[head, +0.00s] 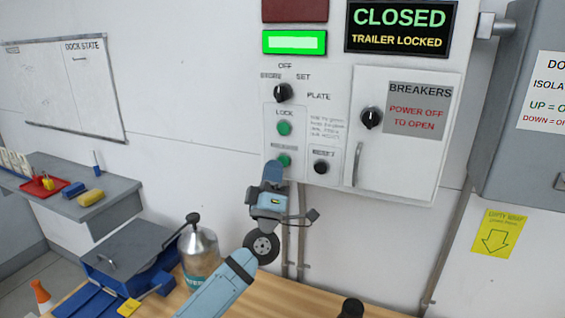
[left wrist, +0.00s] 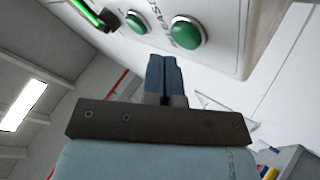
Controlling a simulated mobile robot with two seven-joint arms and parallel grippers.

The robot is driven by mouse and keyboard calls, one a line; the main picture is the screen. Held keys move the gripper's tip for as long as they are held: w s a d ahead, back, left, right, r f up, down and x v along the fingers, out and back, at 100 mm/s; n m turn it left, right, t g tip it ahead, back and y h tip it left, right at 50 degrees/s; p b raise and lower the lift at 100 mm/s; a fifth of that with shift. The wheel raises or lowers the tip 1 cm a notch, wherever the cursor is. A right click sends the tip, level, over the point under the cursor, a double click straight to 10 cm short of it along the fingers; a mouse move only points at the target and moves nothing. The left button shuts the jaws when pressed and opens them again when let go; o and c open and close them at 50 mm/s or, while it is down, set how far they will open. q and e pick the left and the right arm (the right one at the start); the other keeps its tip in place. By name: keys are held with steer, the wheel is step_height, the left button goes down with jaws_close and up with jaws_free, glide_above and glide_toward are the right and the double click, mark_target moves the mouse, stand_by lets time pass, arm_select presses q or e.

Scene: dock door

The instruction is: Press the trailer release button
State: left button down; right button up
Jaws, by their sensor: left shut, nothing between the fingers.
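The green release button (head: 285,160) sits low on the white control panel (head: 344,62), under a partly legible label. It shows larger in the left wrist view (left wrist: 188,32), where the label ends in "EASE". My left gripper (head: 273,168) is shut and empty, its blue fingertips just below and left of the button in the head view. In the left wrist view the closed fingers (left wrist: 162,60) point toward the panel, with the button up and right of them. I cannot tell whether they touch it. The display (head: 401,27) reads CLOSED, TRAILER LOCKED. My right gripper is not seen.
The green lock button (head: 284,128) is above, a black reset knob (head: 321,167) to the right, and a selector (head: 283,92) higher up. A breaker door (head: 404,130) is at the right. A spray bottle (head: 199,255) and blue box (head: 128,262) stand below.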

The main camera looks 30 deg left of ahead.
arm_select(q)
steer(key=shift+w, duration=0.1)
stand_by(0.7)
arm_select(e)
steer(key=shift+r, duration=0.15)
arm_select(q)
steer(key=shift+w, duration=0.35)
steer(key=shift+w, duration=0.4)
stand_by(0.5)
steer(key=shift+s, duration=0.1)
steer(key=shift+s+p, duration=0.55)
steer(key=shift+s, duration=0.2)
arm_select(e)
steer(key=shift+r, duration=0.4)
